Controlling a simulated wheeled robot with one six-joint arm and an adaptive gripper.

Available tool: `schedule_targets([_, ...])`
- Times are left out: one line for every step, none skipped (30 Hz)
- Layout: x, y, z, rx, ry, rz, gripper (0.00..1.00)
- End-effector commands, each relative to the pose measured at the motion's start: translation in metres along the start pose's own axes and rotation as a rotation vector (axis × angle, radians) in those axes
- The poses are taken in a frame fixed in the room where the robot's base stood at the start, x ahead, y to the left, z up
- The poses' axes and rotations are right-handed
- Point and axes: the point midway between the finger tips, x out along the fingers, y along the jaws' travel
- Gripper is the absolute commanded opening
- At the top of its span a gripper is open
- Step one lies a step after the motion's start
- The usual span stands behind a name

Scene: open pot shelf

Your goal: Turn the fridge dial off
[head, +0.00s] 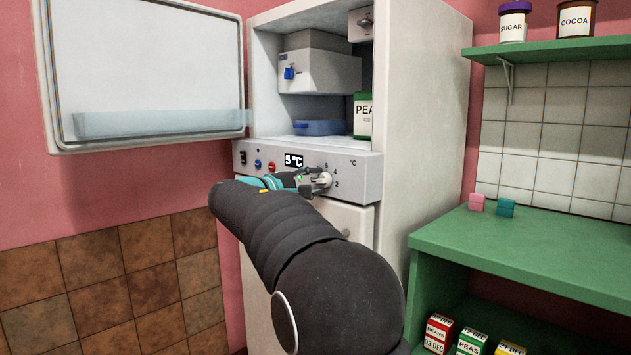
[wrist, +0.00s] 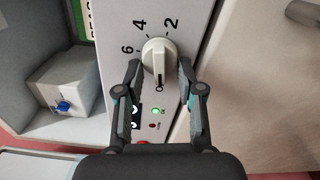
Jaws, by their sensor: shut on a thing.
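The fridge dial (wrist: 157,58) is a round white knob with a raised grip on the fridge's control panel (head: 357,165). Numbers 2, 4 and 6 show around it. In the wrist view its ridge and dark mark point down toward the 0, on the side of the lights. My gripper (wrist: 159,72) is shut on the dial, with one finger on each side. In the head view my gripper (head: 308,180) reaches the dial (head: 323,179) from the left, partly covering it. The display (head: 294,160) reads 5 °C. A green light (wrist: 155,111) is lit.
The fridge door (head: 150,65) stands open at the left. A green shelf unit (head: 540,245) stands at the right with pink and teal blocks.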

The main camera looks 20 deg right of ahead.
Motion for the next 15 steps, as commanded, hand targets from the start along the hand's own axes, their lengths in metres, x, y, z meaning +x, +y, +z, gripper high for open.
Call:
schedule_targets([-0.0005,-0.0006,-0.0011,-0.002,0.002,0.000,0.02])
schedule_targets([-0.0004,-0.0006,-0.0010,-0.002,0.002,0.000,0.02])
schedule_targets([-0.0004,-0.0006,-0.0009,-0.002,0.002,0.000,0.02])
schedule_targets([-0.0003,-0.0005,-0.0008,-0.002,0.002,0.000,0.02])
schedule_targets([-0.0003,-0.0005,-0.0007,-0.002,0.001,0.000,0.02])
schedule_targets([-0.0002,-0.0004,-0.0005,-0.002,0.001,0.000,0.02])
schedule_targets([-0.0001,-0.0003,-0.0004,-0.001,0.001,0.000,0.02])
schedule_targets([-0.0001,-0.0003,-0.0003,-0.001,0.001,0.000,0.02])
schedule_targets([-0.0001,-0.0002,-0.0002,-0.001,0.000,0.000,0.42])
schedule_targets([0.0000,-0.0002,-0.0002,-0.001,0.000,0.000,0.50])
schedule_targets([0.0000,-0.0001,0.0000,-0.001,0.000,0.000,0.57])
schedule_targets([0.0001,-0.0001,0.0001,-0.001,0.000,0.000,0.62])
schedule_targets([0.0002,0.0000,0.0002,0.000,-0.001,0.000,0.62])
schedule_targets([0.0002,0.0000,0.0003,0.000,-0.001,0.000,0.62])
schedule_targets([0.0003,0.0001,0.0004,0.000,-0.001,0.000,0.62])
